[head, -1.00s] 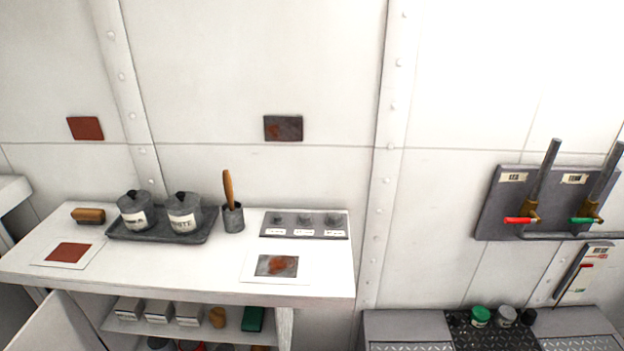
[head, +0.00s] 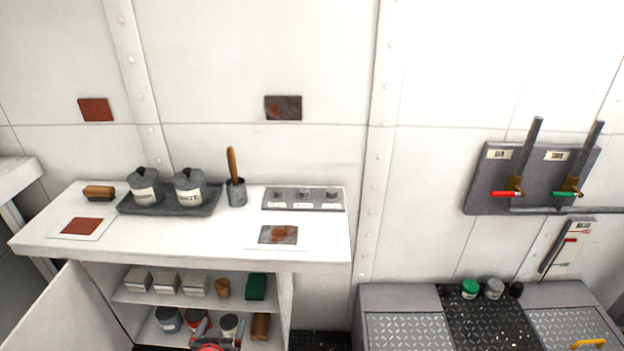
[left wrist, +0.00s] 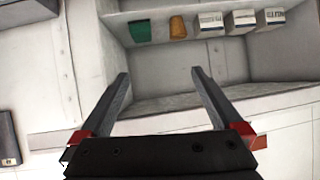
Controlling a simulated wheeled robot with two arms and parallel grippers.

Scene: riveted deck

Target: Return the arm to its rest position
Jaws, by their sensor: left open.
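My left gripper (head: 214,336) shows at the bottom edge of the head view, in front of the open cabinet's lower shelf. Its red and grey parts overlap the shelf contents, and the arm behind it is out of frame. In the left wrist view its two grey fingers (left wrist: 160,74) stand wide apart with nothing between them. Beyond them is the cabinet's inside, seen upside down, with a green block (left wrist: 140,31), a brown cup (left wrist: 178,27) and white boxes (left wrist: 241,21). My right gripper is in neither view.
The white worktop (head: 180,240) carries a dark tray (head: 168,203) with two lidded pots, a brush holder (head: 236,192) and cards. An open cabinet door (head: 68,308) stands at left. A lever panel (head: 490,195) hangs at right above a grey bench (head: 400,298).

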